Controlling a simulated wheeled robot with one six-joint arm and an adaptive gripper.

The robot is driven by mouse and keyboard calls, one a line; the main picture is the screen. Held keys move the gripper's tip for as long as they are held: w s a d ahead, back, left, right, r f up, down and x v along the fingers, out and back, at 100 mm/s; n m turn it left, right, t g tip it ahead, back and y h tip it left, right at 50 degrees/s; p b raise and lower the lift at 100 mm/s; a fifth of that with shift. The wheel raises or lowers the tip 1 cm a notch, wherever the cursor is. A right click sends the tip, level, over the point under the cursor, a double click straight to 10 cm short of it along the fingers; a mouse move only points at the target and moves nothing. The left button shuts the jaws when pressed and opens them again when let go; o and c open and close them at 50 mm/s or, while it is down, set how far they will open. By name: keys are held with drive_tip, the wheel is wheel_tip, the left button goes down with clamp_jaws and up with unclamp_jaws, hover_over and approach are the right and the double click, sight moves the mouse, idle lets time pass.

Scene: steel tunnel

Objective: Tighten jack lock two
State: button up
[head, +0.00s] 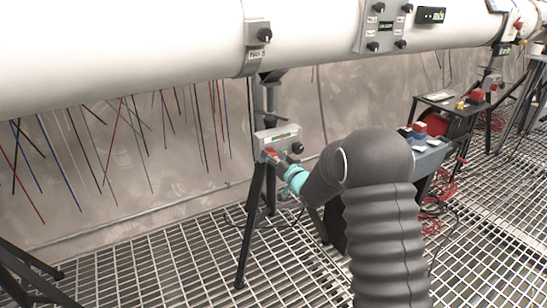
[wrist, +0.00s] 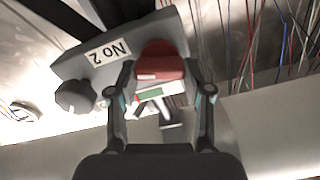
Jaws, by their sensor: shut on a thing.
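The jack box marked "No 2" (wrist: 108,52) fills the upper middle of the wrist view, tilted. A red knob (wrist: 160,62) sticks out of it between the two fingers of my gripper (wrist: 163,80), which is shut on it. A black round knob (wrist: 75,97) is on the same box, left of my gripper. In the head view the grey jack box (head: 276,137) sits on a dark tripod stand under the white pipe. My gripper (head: 279,163) reaches its lower front there; its teal joint shows, and my arm hides part of the stand.
The white pipe (head: 130,50) runs overhead, with a black-knobbed clamp marked "No 3" (head: 257,55) and a switch panel (head: 386,25). Coloured wires hang along the wall. A cart with red and blue items (head: 437,122) stands to the right. Open grating floor (head: 150,260) lies at lower left.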

drive_tip(key=m, duration=1)
drive_tip(key=shift+w+d+f+m, duration=0.1)
drive_tip(key=shift+m, duration=0.2)
drive_tip(key=shift+f+m+p, duration=0.1)
drive_tip(key=shift+m+p, duration=0.5)
drive_tip(key=shift+m, duration=1.2)
drive_tip(key=o, duration=1.2)
drive_tip(key=shift+c, duration=0.2)
drive_tip(key=shift+d, duration=0.1)
